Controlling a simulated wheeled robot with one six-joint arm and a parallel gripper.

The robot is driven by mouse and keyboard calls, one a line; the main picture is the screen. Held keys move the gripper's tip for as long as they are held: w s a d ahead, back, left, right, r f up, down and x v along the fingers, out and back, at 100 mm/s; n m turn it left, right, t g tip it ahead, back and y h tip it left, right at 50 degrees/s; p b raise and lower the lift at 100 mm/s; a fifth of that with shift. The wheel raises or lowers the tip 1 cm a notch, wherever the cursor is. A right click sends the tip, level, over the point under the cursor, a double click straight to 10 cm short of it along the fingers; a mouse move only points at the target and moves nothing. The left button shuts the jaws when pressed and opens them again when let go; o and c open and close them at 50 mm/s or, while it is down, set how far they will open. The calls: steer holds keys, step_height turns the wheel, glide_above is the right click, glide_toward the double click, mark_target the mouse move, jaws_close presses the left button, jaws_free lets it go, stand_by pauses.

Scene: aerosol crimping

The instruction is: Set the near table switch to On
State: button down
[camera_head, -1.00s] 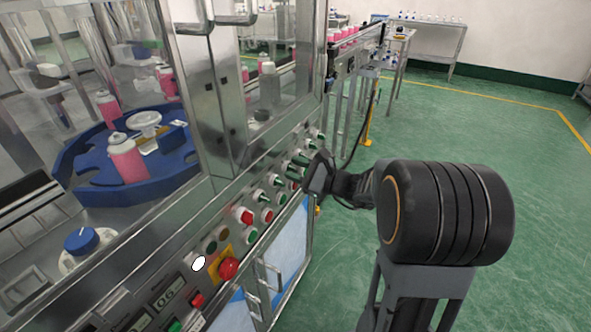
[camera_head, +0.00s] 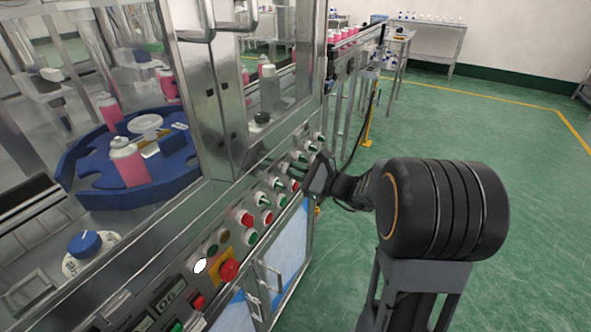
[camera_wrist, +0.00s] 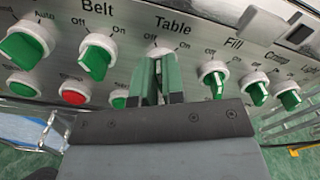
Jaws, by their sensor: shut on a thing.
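The Table switch (camera_wrist: 160,50) is on the sloped metal panel in the middle of the wrist view, under the label "Table" with "Off" and "On" marks. Its white collar shows. My gripper (camera_wrist: 158,68) is shut on its knob from the front, one finger on each side. The fingers hide most of the knob, so I cannot tell exactly which mark it points to. In the head view my gripper (camera_head: 310,178) is against the right part of the front panel, and the Table switch cannot be made out there.
A green Belt switch (camera_wrist: 98,53) is left of the Table switch, and a green Fill switch (camera_wrist: 214,78) is to its right. A red button (camera_wrist: 74,93) is below Belt. A red emergency knob (camera_head: 229,270) protrudes farther left along the panel. Green floor on the right is clear.

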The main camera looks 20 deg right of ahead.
steer(key=m+p, duration=0.3)
steer(key=shift+d+r+p, duration=0.1)
steer(key=shift+r+p, duration=0.2)
steer(key=m+p, duration=0.3)
steer(key=shift+w, duration=0.1)
steer(key=shift+w+d+f+m+p, duration=0.1)
steer(key=shift+f+m+p, duration=0.05)
steer(key=shift+m+p, duration=1.1)
steer(key=shift+w+d+f+m+p, duration=0.1)
steer(key=shift+m+p, duration=1.05)
steer(key=shift+m, duration=0.1)
steer(key=shift+f, duration=0.1)
steer(key=c, duration=1.2)
jaws_free()
steer(key=shift+s, duration=0.1)
